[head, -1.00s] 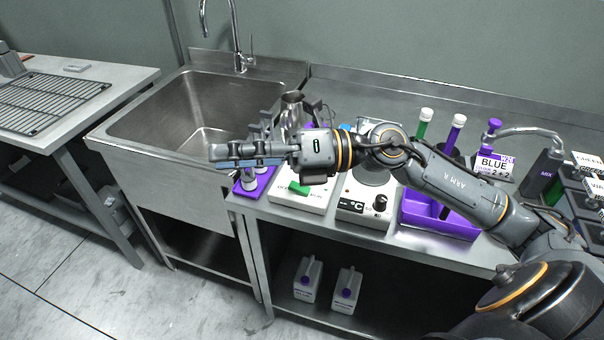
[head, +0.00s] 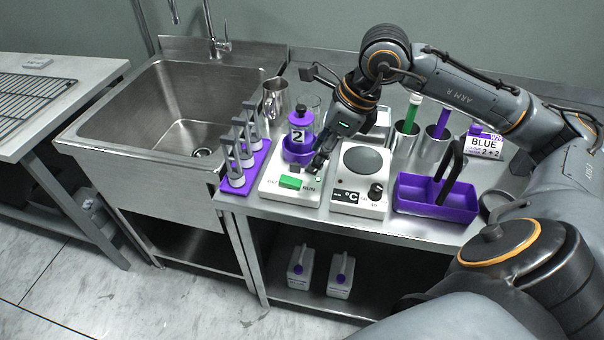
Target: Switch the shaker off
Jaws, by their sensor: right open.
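The shaker (head: 276,200) is a white box on the steel counter, with OFF and RUN printed on its front top. Its green switch (head: 291,182) lies between these two words. A jar (head: 299,134) marked 2, with a purple lid, stands upright in the shaker's purple holder (head: 297,153). My right gripper (head: 316,168) points down just behind and to the right of the switch, close over the shaker's right side. It is open, and its tips look small and dark, so I cannot tell whether they touch the shaker. My left gripper is out of view.
A hotplate (head: 361,197) with a knob stands close to the right of the shaker, then a purple caddy (head: 408,198). A purple rack (head: 236,183) with several upright pieces stands to the left. Behind are a steel jug (head: 275,100) and a glass beaker. The sink (head: 170,110) lies left.

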